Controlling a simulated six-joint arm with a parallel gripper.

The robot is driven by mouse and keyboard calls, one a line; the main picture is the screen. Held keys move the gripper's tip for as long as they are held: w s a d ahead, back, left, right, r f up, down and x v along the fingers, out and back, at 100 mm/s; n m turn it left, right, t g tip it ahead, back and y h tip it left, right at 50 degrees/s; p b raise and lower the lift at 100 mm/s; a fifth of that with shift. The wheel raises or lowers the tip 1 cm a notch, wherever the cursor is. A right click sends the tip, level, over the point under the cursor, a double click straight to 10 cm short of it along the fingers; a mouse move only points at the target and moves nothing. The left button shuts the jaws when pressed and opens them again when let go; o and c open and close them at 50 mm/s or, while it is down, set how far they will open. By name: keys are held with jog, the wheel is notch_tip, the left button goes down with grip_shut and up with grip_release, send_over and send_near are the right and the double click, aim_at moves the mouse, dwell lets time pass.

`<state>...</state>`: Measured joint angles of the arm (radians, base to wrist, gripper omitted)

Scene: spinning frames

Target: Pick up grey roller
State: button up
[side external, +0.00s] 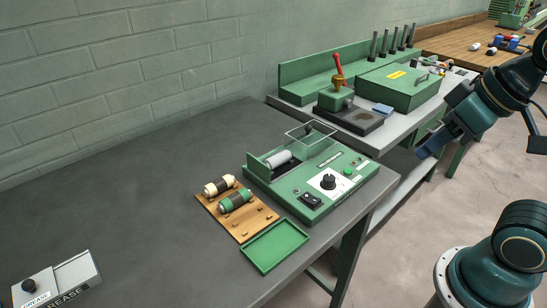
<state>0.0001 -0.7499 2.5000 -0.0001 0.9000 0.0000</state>
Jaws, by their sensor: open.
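A light grey roller (278,160) lies in the open bay at the left end of the green machine (314,208), below a raised clear cover. Two other rollers lie on the wooden rack (258,222) in front of the machine: a cream-ended roller (218,186) with a dark middle and a green-ended roller (236,201) with a dark grey middle. My gripper (437,141) is at the right, beyond the table edge and well apart from all the rollers. It is open, and I see nothing in it.
An empty green tray (274,246) lies in front of the machine. A grease box (58,282) is at the lower left. A back bench holds a green case (398,88) and a red-handled press (338,86).

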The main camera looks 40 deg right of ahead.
dwell(0.4)
jog(key=o, duration=0.9)
jog(key=w+a+r+g, duration=0.1)
jog(key=w+r+g, duration=0.25)
jog(key=w, duration=1.45)
jog(key=w+a+f, duration=0.1)
jog(key=w+f, duration=0.2)
jog(key=w, duration=0.2)
jog(key=w+f+g, duration=0.1)
jog(key=w+f, duration=0.2)
jog(key=w, duration=0.3)
jog(key=w+a+f+g, duration=0.1)
jog(key=w+f, duration=0.2)
jog(key=w, duration=0.2)
jog(key=shift+w+a+f, duration=0.15)
jog(key=shift+a+f, duration=0.2)
jog(key=shift+f, duration=0.05)
